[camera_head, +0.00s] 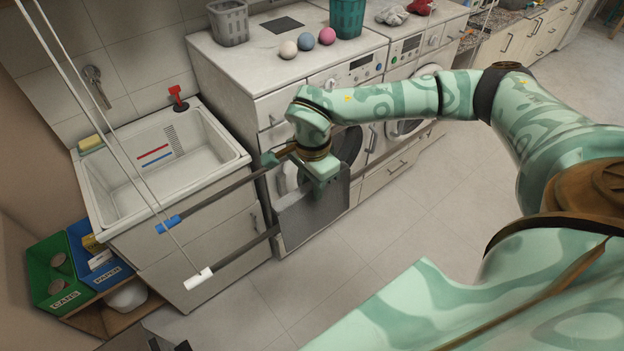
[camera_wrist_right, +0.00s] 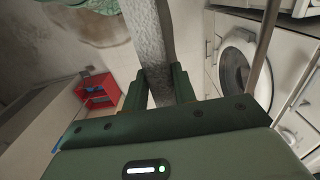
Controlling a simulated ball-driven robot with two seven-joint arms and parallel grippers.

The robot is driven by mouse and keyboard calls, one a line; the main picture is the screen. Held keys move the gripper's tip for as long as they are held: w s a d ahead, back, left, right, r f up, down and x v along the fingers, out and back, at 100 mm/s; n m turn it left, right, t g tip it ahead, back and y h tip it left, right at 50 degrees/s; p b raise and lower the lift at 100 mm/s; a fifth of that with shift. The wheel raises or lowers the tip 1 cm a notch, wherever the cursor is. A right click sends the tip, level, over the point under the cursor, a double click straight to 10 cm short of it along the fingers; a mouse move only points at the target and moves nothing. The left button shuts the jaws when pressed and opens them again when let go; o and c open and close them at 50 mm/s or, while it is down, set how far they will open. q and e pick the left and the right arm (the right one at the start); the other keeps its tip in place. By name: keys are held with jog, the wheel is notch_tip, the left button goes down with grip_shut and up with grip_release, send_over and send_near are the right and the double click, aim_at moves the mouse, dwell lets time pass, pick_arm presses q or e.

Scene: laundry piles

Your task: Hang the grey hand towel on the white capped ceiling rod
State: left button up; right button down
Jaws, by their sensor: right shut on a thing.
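My right gripper (camera_head: 322,182) is shut on the grey hand towel (camera_head: 310,217), which hangs as a dark flat panel below it. In the wrist view the towel (camera_wrist_right: 154,50) is a pale strip running between the two fingers (camera_wrist_right: 158,88). The white capped ceiling rod (camera_head: 235,256) has its white cap (camera_head: 198,278) at the lower left.
A white sink (camera_head: 225,142) stands behind the rods. Washing machines (camera_head: 345,58) with balls and baskets on top line the back. A green CANS bin (camera_head: 44,264) and blue PAPER bin (camera_head: 80,240) sit at lower left.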

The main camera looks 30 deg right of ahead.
jog(key=shift+f+b, duration=1.15)
jog(key=shift+f, duration=1)
jog(key=c, duration=1.1)
grip_release()
jog(key=shift+o, duration=0.2)
